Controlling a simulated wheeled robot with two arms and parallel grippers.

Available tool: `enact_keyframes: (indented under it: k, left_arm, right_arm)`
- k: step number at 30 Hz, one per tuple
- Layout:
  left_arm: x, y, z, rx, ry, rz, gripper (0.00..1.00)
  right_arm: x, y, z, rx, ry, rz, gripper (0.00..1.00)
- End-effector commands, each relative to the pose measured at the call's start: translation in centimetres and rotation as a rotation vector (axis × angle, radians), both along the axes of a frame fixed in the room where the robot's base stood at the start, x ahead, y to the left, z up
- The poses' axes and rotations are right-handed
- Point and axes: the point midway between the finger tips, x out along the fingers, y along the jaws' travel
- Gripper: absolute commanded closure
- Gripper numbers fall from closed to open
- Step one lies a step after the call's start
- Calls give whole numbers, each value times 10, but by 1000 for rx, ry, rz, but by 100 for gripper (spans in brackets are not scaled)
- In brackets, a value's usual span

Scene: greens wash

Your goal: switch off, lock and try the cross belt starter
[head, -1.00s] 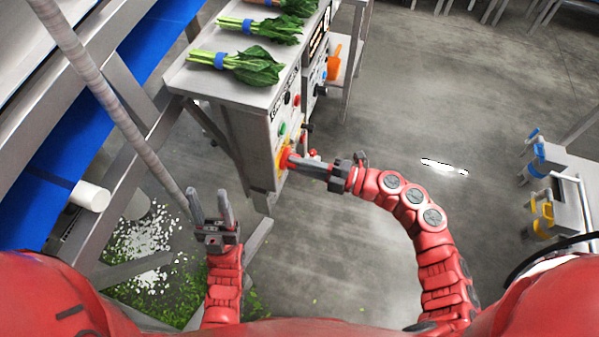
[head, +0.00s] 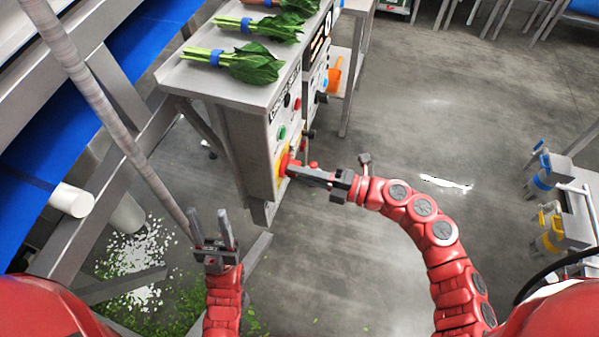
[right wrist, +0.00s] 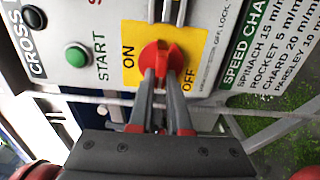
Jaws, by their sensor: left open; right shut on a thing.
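The cross belt starter (head: 262,140) is a grey cabinet under a steel top, its panel facing right. Its red rotary switch handle (right wrist: 158,60) sits on a yellow plate (right wrist: 206,45) marked ON and OFF; which mark it points to I cannot tell. My right gripper (head: 292,168) is shut on this handle, with fingers on both sides of it in the right wrist view. A green START button (right wrist: 76,55) and a black button (right wrist: 34,17) are beside the plate. My left gripper (head: 212,229) is open and empty, left of and below the cabinet. I cannot make out a lock.
Bunches of greens (head: 237,64) lie on the steel top. A blue belt (head: 55,150) and a slanting pole (head: 120,130) are at left. Grey units with blue and yellow handles (head: 545,215) stand at right. The middle floor is clear.

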Motion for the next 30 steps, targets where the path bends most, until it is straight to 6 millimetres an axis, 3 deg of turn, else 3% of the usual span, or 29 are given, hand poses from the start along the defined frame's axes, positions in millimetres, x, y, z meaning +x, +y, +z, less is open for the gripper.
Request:
enact_keyframes:
  k: [1,2,7,16,20,30]
  left_arm:
    - [0,0,0,0,0,0,50]
    - [0,0,0,0,0,0,50]
    - [0,0,0,0,0,0,50]
    - [0,0,0,0,0,0,50]
    - [0,0,-1,0,0,0,50]
    - [0,0,-5,0,0,0,50]
  right_arm:
    - [0,-1,-1,-2,0,-2,100]
    - [0,-1,-1,-2,0,-2,82]
    - [0,0,0,-1,-1,-1,54]
    - [0,-2,0,-1,0,-1,54]
    - [-3,-13,-1,-3,1,-2,54]
    - [-28,-94,-2,-3,1,-8,54]
